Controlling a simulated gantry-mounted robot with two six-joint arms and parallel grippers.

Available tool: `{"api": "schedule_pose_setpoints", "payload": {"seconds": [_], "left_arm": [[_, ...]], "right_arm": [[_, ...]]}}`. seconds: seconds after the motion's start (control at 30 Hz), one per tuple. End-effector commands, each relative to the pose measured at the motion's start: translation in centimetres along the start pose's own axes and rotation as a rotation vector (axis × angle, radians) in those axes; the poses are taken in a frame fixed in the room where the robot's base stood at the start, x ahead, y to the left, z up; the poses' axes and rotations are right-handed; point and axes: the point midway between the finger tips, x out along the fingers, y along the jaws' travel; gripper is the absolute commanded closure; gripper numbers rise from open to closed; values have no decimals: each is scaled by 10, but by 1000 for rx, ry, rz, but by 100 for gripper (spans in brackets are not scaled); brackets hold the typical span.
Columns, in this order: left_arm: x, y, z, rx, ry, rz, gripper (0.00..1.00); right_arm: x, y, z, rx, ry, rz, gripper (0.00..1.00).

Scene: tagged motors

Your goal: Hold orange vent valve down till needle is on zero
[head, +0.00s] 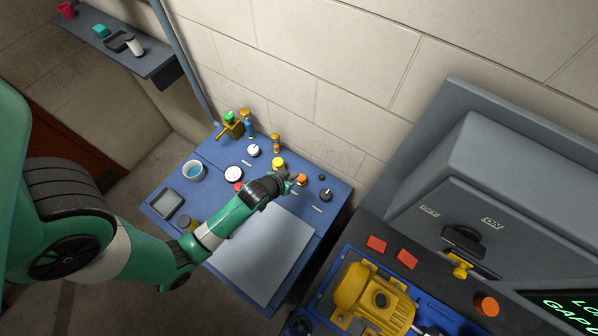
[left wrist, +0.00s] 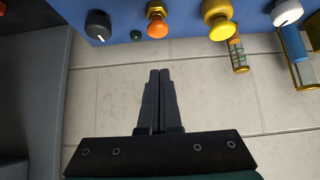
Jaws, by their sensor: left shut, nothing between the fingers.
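The orange vent valve (head: 302,179) is a small orange knob on a brass fitting on the blue panel. It also shows at the top of the left wrist view (left wrist: 157,28). My left gripper (head: 292,178) is shut and empty beside the valve. In the left wrist view its closed fingertips (left wrist: 160,72) point towards the orange knob, with a gap between them in the picture; whether they touch cannot be told from the head view. A round white-faced gauge (head: 233,173) sits on the panel; its needle is too small to read. My right gripper is not in view.
A yellow knob (head: 278,163) and a black knob (head: 325,195) flank the valve. A white knob (head: 253,150) and sight tubes (head: 275,143) stand behind. A grey plate (head: 262,255) covers the front. A yellow motor (head: 370,295) sits at the lower right.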

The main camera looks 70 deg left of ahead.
Motion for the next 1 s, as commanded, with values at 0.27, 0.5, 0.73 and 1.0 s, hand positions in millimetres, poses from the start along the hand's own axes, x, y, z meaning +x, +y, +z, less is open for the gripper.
{"api": "schedule_pose_setpoints", "payload": {"seconds": [0.27, 0.5, 0.73, 1.0], "left_arm": [[61, 0, 5, 0, -3, -1, 100], [81, 0, 26, 0, 0, 0, 100], [82, 0, 28, 0, 1, 0, 100], [91, 0, 37, 0, 0, 0, 100]], "right_arm": [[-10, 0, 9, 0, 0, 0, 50], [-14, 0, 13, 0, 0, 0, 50], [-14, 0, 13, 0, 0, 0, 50], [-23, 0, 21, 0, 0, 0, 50]]}}
